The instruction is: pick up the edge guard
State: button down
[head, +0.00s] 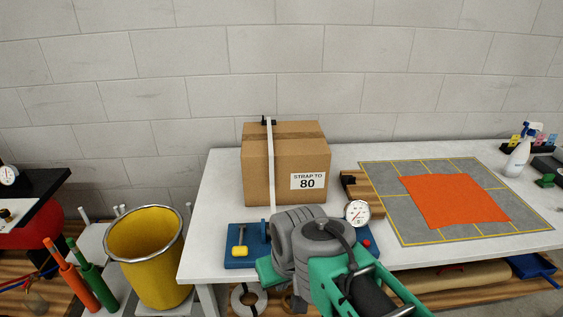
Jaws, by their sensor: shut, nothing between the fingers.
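A cardboard box (290,170) labelled "STRAP TO 80" stands on the white table, with a white strap (271,165) running down its front. A small black piece (268,121) sits at the top of the box by the strap. Another small black piece (348,181) lies on a wooden board (369,194) just right of the box. Either could be the edge guard; I cannot tell which. My grey and green arm reaches in from the lower right, in front of the box. My gripper's fingers do not show.
A blue base (241,259) with a yellow handle and a round dial gauge (357,212) are partly behind my arm. A grey mat (400,225) with an orange sheet (455,200) covers the table's right. A yellow bucket (150,255) stands left of the table. A spray bottle (518,158) stands far right.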

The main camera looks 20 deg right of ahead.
aim_at(346, 179)
jog(key=u, duration=2.55)
jog(key=k, duration=1.3)
jog(key=z, duration=1.75)
jog(key=i, duration=0.95)
